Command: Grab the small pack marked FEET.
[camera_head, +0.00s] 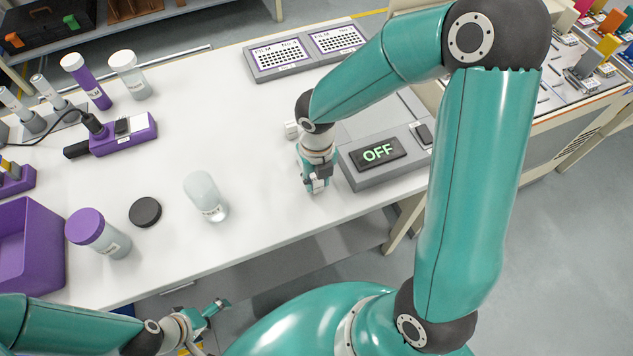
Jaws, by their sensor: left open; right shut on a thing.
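My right gripper (316,187) points down low over the white table (250,120), just left of the grey unit with the OFF display. It is shut on a small pale thing between its fingertips; the fingers cover most of it, and I cannot read any mark on it. I cannot make out the word FEET anywhere in view. A small white block (291,130) sits on the table beside my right wrist. My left gripper (218,309) is open and empty, off the table's front edge at the lower left.
The grey OFF unit (360,180) stands close right of my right gripper. A clear jar (205,195), a black lid (145,212), a purple-capped jar (97,233) and a purple bin (30,245) stand to the left. Two FILM panels (283,58) lie at the back. The table's middle is clear.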

